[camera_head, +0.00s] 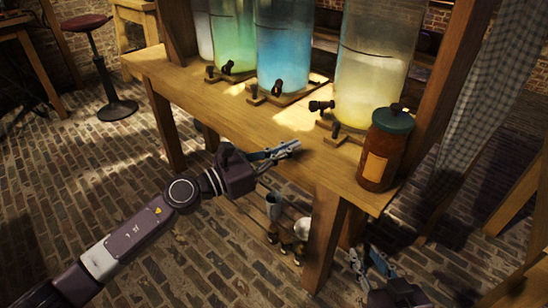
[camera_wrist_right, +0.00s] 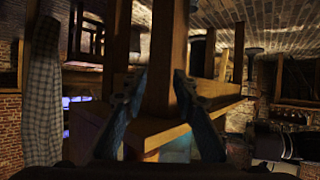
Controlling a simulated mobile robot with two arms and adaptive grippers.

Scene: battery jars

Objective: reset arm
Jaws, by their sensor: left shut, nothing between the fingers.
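My left gripper (camera_head: 284,151) reaches in from the left, in front of the wooden table's (camera_head: 232,105) front edge. Its fingers are closed together and hold nothing. My right gripper (camera_head: 366,262) is low at the bottom right, below and beside the table's right end. In the right wrist view its two fingers stand apart, so the gripper (camera_wrist_right: 158,82) is open, with wooden posts behind the gap. No object shows between its fingers.
On the table stand a green jar (camera_head: 232,35), a blue jar (camera_head: 284,45) and a pale yellow jar (camera_head: 368,60), each with a black tap. A lidded brown jar (camera_head: 384,155) is near the right corner. A red stool (camera_head: 88,22) stands on the brick floor (camera_head: 110,170).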

